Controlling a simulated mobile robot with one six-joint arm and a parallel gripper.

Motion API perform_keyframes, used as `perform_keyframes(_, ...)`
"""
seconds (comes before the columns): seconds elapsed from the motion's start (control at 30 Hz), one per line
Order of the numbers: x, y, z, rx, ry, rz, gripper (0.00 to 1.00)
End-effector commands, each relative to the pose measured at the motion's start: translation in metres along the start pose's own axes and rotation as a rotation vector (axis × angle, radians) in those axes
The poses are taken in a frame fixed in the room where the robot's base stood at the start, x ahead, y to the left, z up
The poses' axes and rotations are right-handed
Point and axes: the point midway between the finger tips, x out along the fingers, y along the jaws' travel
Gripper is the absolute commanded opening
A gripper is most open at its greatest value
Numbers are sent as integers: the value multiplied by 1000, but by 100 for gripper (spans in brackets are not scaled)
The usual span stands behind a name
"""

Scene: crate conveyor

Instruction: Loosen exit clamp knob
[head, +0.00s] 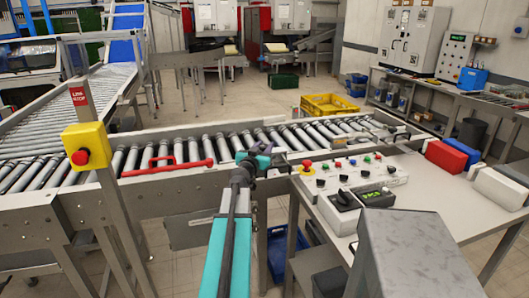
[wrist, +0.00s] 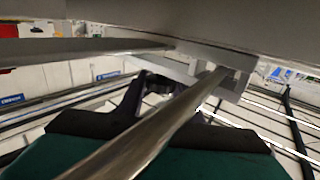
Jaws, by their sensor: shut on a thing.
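My gripper (head: 268,158) reaches over the near rail of the roller conveyor, close to the left end of the control table. In the wrist view, my gripper (wrist: 160,100) is shut on a small dark knob (wrist: 157,83), the exit clamp knob, just below a grey metal bracket (wrist: 235,85). A shiny metal bar (wrist: 150,135) crosses in front of the fingers and hides part of the grip. In the head view, my gripper hides the knob.
A red handle bar (head: 168,165) lies along the near conveyor edge (head: 120,190). A yellow emergency-stop box (head: 86,145) stands left. A yellow crate (head: 328,105) sits on the floor behind.

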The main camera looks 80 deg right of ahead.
Motion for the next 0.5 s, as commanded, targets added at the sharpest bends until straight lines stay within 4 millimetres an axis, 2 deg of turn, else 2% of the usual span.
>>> perform_keyframes(0.5,0,2,-1,-1,5,-34,10)
